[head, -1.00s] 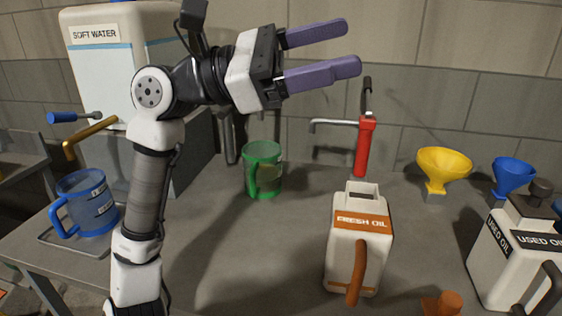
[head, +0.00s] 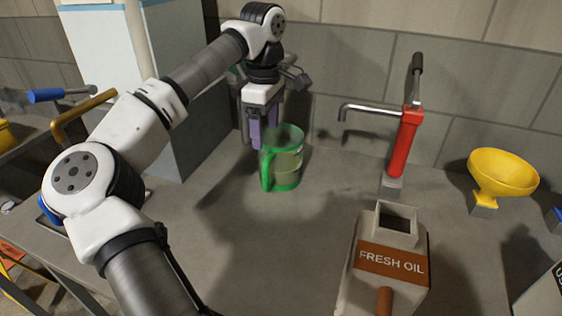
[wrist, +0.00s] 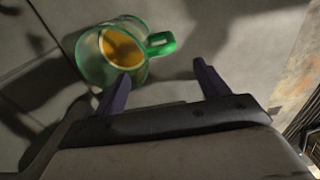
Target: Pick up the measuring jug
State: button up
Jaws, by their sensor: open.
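The green see-through measuring jug (head: 284,168) stands upright on the grey bench in the head view, its handle toward the front left. In the wrist view the jug (wrist: 90,62) is at upper left, with an amber colour inside and its handle to the right. My gripper (head: 263,135) points down just behind and left of the jug, partly hidden by it. In the wrist view my gripper (wrist: 161,74) is open and nothing is between its fingers. One fingertip overlaps the jug's edge there; I cannot tell whether they touch.
A white fresh-oil can (head: 391,262) stands at front right. A red hand pump (head: 404,145) and a yellow funnel (head: 502,175) are at right. A tall white-and-grey water unit (head: 180,120) stands behind my arm. The bench between jug and oil can is clear.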

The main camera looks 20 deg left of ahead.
aim_at(268, 157)
notch_tip(268, 157, down, 5)
jog(key=shift+d+r, duration=0.1)
jog(key=shift+r, duration=0.05)
jog(key=shift+s+d+f+p, duration=0.15)
jog(key=shift+f+p, duration=0.4)
jog(key=shift+f, duration=0.8)
jog(key=shift+s+f+p, duration=0.1)
jog(key=shift+f+p, duration=0.45)
jog(key=shift+f, duration=0.8)
jog(key=shift+r, duration=0.1)
jog(key=c, duration=1.5)
